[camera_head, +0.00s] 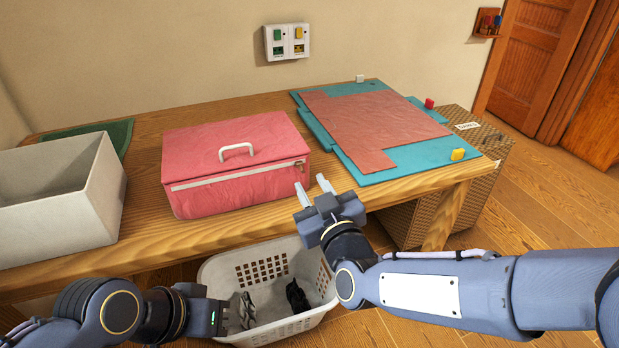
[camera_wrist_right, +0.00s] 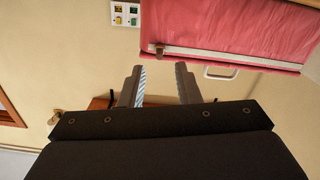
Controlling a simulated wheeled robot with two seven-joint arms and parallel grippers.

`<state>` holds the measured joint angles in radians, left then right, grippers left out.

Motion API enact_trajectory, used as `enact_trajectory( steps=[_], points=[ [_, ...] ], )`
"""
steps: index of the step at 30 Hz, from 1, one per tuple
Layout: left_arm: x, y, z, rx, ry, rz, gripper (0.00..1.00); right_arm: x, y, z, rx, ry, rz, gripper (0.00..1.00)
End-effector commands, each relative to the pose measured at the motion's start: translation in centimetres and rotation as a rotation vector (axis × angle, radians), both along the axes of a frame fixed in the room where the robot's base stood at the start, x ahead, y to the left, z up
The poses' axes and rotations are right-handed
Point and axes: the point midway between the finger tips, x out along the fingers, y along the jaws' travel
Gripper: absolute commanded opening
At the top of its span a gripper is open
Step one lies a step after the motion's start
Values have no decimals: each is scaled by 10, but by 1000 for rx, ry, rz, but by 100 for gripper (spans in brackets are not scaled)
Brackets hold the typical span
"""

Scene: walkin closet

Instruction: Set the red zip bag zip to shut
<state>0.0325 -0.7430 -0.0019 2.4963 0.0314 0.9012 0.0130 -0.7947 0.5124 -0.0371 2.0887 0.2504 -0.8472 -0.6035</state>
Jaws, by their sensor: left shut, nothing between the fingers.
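The red zip bag (camera_head: 235,150) sits on the wooden table, with a white handle (camera_head: 237,150) on top. A pale zip strip (camera_head: 235,176) runs along its front. A small brownish zip pull (camera_head: 300,164) is at the right end of the strip; it also shows in the right wrist view (camera_wrist_right: 159,49). My right gripper (camera_head: 313,189) is open and empty, in front of the bag's right end and apart from the pull. Its spread fingers show in the right wrist view (camera_wrist_right: 158,85). My left gripper (camera_head: 245,308) is shut and empty, low over the laundry basket, away from the bag.
A pale open box (camera_head: 60,200) stands left of the bag. Right of it lies a teal mat (camera_head: 415,160) with a reddish folded sheet (camera_head: 375,125) and small coloured blocks. A white basket (camera_head: 220,272) is below the table edge. A wicker hamper (camera_head: 480,150) stands at the right.

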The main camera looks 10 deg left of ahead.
Motion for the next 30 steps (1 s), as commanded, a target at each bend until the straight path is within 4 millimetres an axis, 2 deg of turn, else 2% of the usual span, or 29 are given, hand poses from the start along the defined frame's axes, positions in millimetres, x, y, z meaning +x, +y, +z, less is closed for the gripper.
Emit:
enact_trajectory(
  steps=[3, 9, 18, 20, 25, 30],
  points=[
    [0, 0, 0, 0, 0, 0, 0, 17, 10, -1, 0, 2, -2, 30],
    [0, 0, 0, 0, 0, 0, 0, 33, 21, -1, 1, 3, -1, 30],
    [0, 0, 0, 0, 0, 0, 0, 36, 23, 0, 1, 3, 0, 30],
    [0, 0, 0, 0, 0, 0, 0, 36, 23, 0, 1, 3, 0, 25],
    [0, 0, 0, 0, 0, 0, 0, 36, 23, 0, 1, 3, 0, 2],
    [0, 0, 0, 0, 0, 0, 0, 36, 23, 0, 1, 3, 0, 0]
  ],
)
